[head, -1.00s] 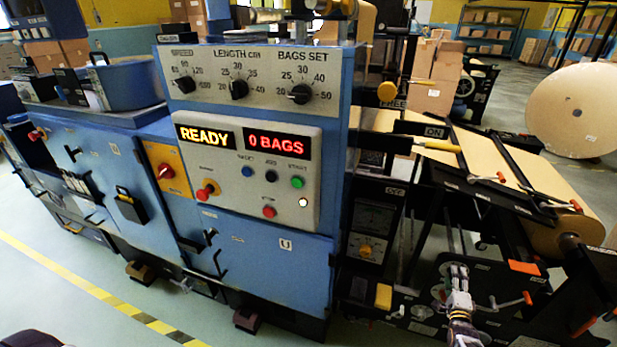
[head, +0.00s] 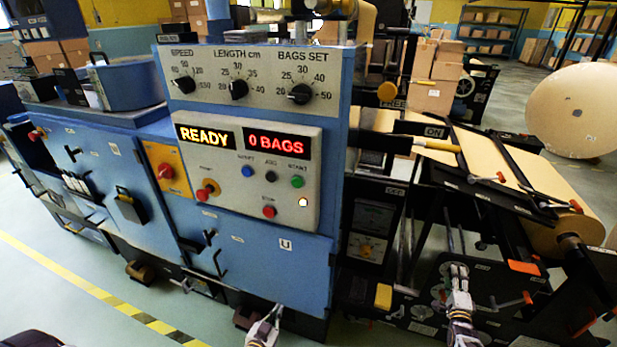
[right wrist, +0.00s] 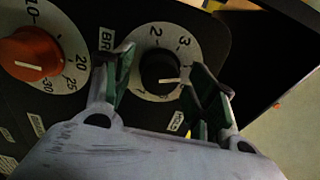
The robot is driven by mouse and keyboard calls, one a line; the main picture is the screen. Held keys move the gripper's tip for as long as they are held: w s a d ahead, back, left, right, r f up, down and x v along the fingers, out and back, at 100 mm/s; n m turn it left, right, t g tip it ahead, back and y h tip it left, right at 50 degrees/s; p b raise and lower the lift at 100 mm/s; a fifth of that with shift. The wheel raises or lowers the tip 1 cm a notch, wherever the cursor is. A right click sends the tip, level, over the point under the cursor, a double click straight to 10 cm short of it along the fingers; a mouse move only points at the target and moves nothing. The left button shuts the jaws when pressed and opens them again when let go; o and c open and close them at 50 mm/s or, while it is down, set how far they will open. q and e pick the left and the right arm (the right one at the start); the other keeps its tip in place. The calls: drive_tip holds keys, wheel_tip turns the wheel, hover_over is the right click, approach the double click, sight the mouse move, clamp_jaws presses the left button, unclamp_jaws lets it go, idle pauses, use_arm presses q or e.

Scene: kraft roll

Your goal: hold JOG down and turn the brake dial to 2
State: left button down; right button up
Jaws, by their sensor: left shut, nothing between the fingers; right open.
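The JOG button (head: 270,176) is the black one between a blue and a green button on the grey control panel. My left gripper (head: 276,310) is shut and empty at the bottom of the head view, well below JOG. The brake dial (right wrist: 160,72) has a black knob on a white scale in the right wrist view. Its white pointer line points right, past the 3; the number there is hidden. My right gripper (right wrist: 163,65) is open, with one finger on either side of the knob; contact cannot be told. In the head view it (head: 458,268) is at the low black panel.
An orange knob (right wrist: 30,55) on another scale lies left of the brake dial. The panel displays (head: 240,140) read READY and 0 BAGS. A red stop button (head: 269,212) sits below JOG. An orange-handled crank (head: 522,299) stands right of my right gripper.

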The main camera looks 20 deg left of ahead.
use_arm(q)
drive_tip(key=w+a+r+t, duration=0.2)
drive_tip(key=w+r+t, duration=0.15)
drive_tip(key=r, duration=0.85)
drive_tip(key=m+t+y, duration=0.2)
drive_tip(key=t, duration=0.4)
approach(271, 177)
wheel_tip(271, 177, down, 4)
drive_tip(key=s+r+m+t, duration=0.3)
drive_tip(key=s+r, duration=0.1)
drive_tip(key=r, duration=0.4)
drive_tip(key=shift+s+m+t, duration=0.3)
drive_tip(key=shift+s+t, duration=0.05)
drive_tip(key=shift+w+a+r, duration=0.1)
drive_tip(key=shift+w+r, duration=0.05)
drive_tip(key=shift+w, duration=0.05)
drive_tip(key=w, duration=0.8)
drive_tip(key=shift+w, duration=0.25)
